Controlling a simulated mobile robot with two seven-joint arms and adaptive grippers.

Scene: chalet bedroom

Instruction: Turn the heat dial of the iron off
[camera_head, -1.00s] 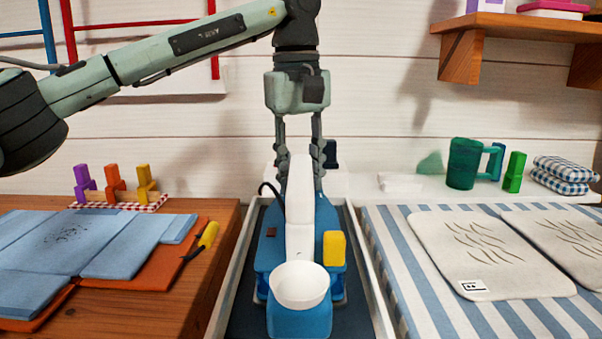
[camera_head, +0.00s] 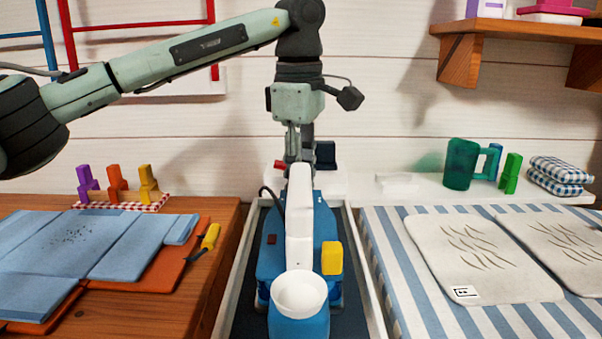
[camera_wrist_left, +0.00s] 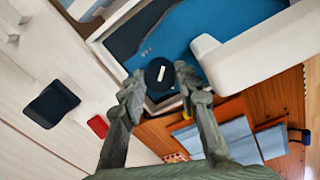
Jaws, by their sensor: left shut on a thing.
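The iron (camera_head: 270,262) has a blue body and a white handle (camera_head: 299,220), and sits in the middle of the head view. In the left wrist view its blue top (camera_wrist_left: 215,30) fills the upper part. The heat dial (camera_wrist_left: 160,75) is a round black disc with a short white mark, at the iron's far end. In the head view it is hidden behind the handle. My left gripper (camera_wrist_left: 159,80) points down and is shut on the dial, one fingertip on each side. The gripper also shows in the head view (camera_head: 300,155), its fingertips mostly hidden behind the handle. My right gripper is not in view.
A white bowl-shaped part (camera_head: 300,292) and a yellow block (camera_head: 332,258) are at the iron's near end. A pale-rimmed tray (camera_head: 238,270) surrounds it. Blue folded cloth (camera_head: 70,245) lies left, a striped cloth (camera_head: 385,255) right. A red piece (camera_wrist_left: 97,125) is near the gripper.

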